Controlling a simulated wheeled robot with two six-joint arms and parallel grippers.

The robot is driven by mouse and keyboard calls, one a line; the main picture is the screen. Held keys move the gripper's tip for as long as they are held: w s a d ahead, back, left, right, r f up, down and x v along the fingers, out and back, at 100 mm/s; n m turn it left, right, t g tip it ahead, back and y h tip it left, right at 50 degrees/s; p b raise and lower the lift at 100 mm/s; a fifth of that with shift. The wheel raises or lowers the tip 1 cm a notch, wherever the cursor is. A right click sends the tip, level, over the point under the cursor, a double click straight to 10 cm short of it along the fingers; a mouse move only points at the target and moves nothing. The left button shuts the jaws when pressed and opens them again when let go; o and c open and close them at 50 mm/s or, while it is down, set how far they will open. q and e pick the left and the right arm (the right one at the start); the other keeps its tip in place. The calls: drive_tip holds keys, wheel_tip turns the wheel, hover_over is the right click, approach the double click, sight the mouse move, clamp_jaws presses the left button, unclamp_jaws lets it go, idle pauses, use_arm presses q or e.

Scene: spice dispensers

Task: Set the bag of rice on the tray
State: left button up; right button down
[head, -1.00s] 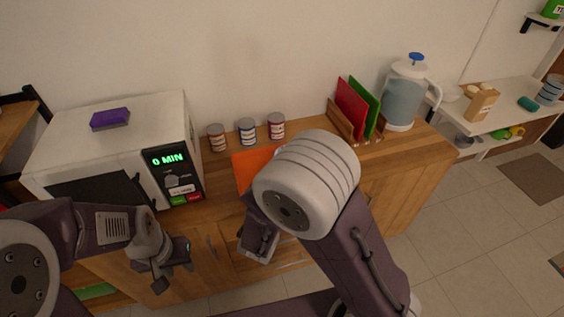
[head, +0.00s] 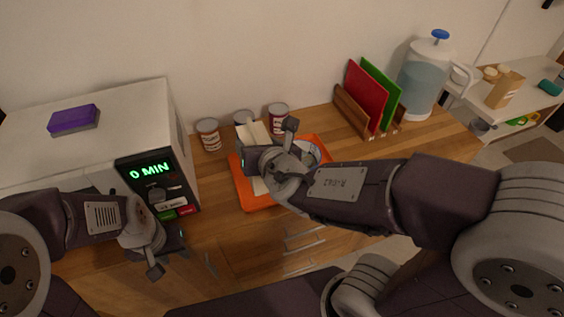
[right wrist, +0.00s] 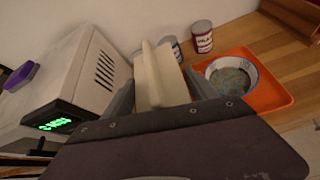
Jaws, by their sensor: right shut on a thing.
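The bag of rice, a cream-coloured packet (head: 254,134), is held in my right gripper (head: 268,148). In the right wrist view the packet (right wrist: 160,77) stands up between the two fingers (right wrist: 162,92). The orange tray (head: 251,203) lies on the wooden counter, under and around the right gripper in the head view. In the right wrist view the tray (right wrist: 268,102) is to the right of the packet. I cannot tell whether the packet touches it. My left gripper (head: 168,256) is empty, fingers apart, in front of the microwave.
A white bowl with a blue rim (right wrist: 232,77) sits on the tray. Several cans, one at the left (head: 208,135), stand behind it. The microwave (head: 100,130) with a purple sponge is left; a board rack (head: 352,112) and water jug (head: 422,80) are right.

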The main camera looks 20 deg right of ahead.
idle(0.3)
drive_tip(key=w+a+f, duration=0.1)
drive_tip(key=a+f, duration=1)
drive_tip(key=shift+a+b, duration=0.35)
drive_tip(key=shift+b, duration=0.1)
drive_tip(key=c, duration=0.7)
unclamp_jaws()
drive_tip(key=shift+f, duration=0.2)
drive_tip(key=o, duration=0.5)
drive_tip(key=shift+c, duration=0.2)
